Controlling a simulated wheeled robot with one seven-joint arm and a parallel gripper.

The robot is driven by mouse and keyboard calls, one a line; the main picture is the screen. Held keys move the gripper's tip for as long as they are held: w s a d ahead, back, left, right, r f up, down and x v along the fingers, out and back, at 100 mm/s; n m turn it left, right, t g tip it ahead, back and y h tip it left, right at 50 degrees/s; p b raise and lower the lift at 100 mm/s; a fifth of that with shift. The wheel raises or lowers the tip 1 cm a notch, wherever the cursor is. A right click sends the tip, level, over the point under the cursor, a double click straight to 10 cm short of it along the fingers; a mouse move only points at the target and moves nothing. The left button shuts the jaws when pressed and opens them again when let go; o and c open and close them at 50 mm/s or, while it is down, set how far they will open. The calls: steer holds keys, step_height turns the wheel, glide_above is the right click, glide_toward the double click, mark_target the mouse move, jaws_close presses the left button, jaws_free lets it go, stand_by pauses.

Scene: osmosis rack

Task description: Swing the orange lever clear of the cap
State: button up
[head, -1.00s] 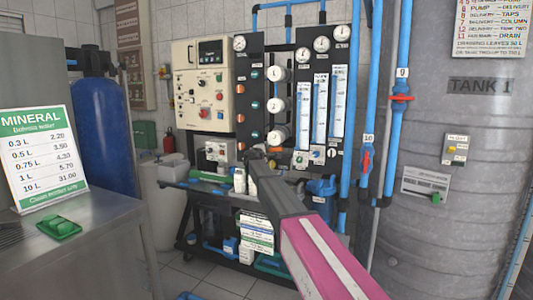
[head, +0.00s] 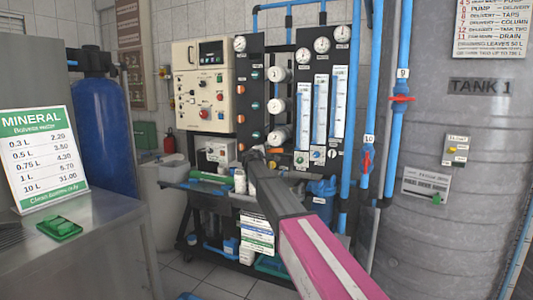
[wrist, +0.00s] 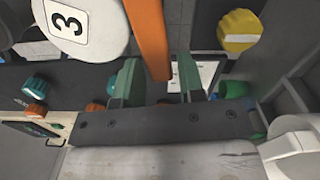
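The orange lever (wrist: 148,35) runs down from the top of the wrist view, and its lower end lies between my gripper's two green fingers. My gripper (wrist: 158,82) is open, with a finger on each side of the lever; I cannot tell whether either touches it. A white round cap (wrist: 88,35) with a "3" label is just left of the lever. In the head view, my gripper (head: 254,160) is small and dark in front of the lower panel. Several white round ends are stacked above it, the lowest (head: 279,135) nearest.
A yellow knob (wrist: 239,30) is right of the lever; teal (wrist: 35,87) and small orange (wrist: 36,114) knobs are at left. A white rounded part (wrist: 292,150) is at lower right. In the head view, blue pipes (head: 398,110) and a grey tank (head: 465,190) stand right of the panel.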

steer(key=v, duration=0.9)
steer(key=shift+o, duration=1.4)
steer(key=x, duration=1.1)
steer(key=shift+w+a, duration=0.3)
steer(key=shift+w, duration=0.1)
steer(key=c, duration=0.9)
